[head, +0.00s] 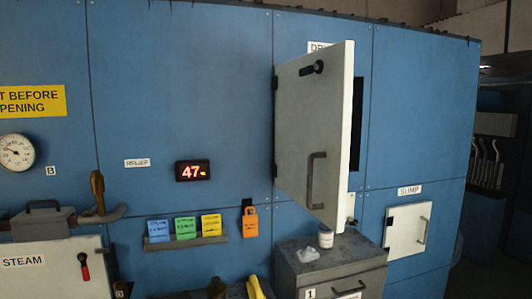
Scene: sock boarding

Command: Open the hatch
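A tall pale hatch door (300,120) stands swung out from the blue wall, with hinges on its left edge. A black latch (312,67) is near its top and a grey bar handle (316,180) is lower down. A dark opening (357,120) shows behind its right edge. The label above it is partly hidden by the door. A smaller white hatch labelled SUMP (408,229) is shut at the right. A white hatch labelled STEAM (55,272) is at the lower left, cut off by the frame. My gripper is not in view.
A grey cabinet (330,262) stands below the door, with a white jar (325,238) and a crumpled pale item (310,256) on top. A rack (186,242) of coloured cards and an orange tag (250,221) are on the wall. A red display (193,171) reads 47.

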